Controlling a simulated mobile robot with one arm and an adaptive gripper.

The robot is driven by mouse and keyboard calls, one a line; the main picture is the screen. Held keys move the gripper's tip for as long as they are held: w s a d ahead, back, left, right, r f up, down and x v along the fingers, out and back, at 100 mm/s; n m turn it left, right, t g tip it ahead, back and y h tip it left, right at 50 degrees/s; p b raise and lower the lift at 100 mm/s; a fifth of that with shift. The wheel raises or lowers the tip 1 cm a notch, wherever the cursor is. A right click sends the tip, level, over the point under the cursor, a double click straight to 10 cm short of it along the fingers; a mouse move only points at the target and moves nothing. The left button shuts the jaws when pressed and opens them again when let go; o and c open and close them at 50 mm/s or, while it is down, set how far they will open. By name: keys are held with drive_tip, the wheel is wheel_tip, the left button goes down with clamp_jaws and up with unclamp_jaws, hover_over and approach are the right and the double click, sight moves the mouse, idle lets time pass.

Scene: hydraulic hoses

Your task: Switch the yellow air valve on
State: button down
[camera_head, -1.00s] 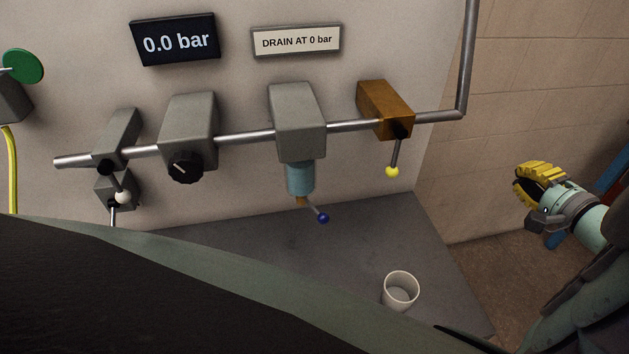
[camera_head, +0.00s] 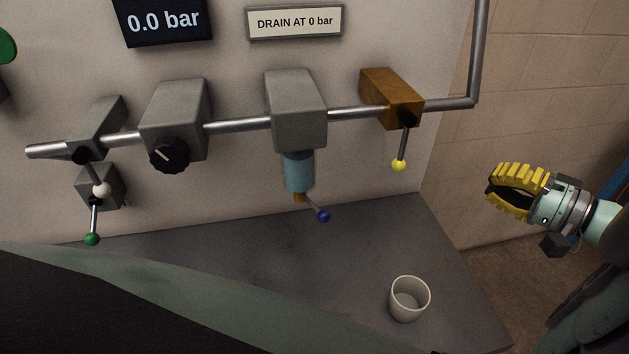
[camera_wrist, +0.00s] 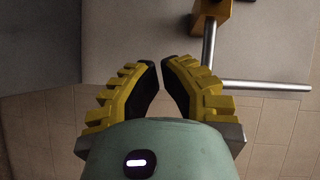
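The yellow air valve has a brown-orange block (camera_head: 390,98) on the pipe at the right of the panel. Its lever hangs down from a black pivot and ends in a yellow ball (camera_head: 398,165). Part of the block shows at the top of the wrist view (camera_wrist: 210,12); the yellow ball is not clearly seen there. My gripper (camera_head: 489,193) is to the right of the valve, apart from it and a little lower in the picture. Its yellow ribbed fingers curve inward, with a narrow empty gap between the tips in the wrist view (camera_wrist: 160,62).
The pipe (camera_head: 474,60) bends upward right of the valve. A blue-ball lever (camera_head: 323,216), a black knob (camera_head: 170,155) and white and green levers are further left. A cup (camera_head: 409,298) stands on the grey shelf (camera_head: 350,240). The display (camera_head: 165,18) reads 0.0 bar. Space between gripper and valve is clear.

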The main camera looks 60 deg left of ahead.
sight(403, 147)
drive_tip(key=s+p+x, duration=0.2)
drive_tip(key=p+x, duration=0.2)
drive_tip(key=x, duration=0.8)
drive_tip(key=shift+s+f, duration=0.25)
drive_tip(key=shift+s, duration=0.2)
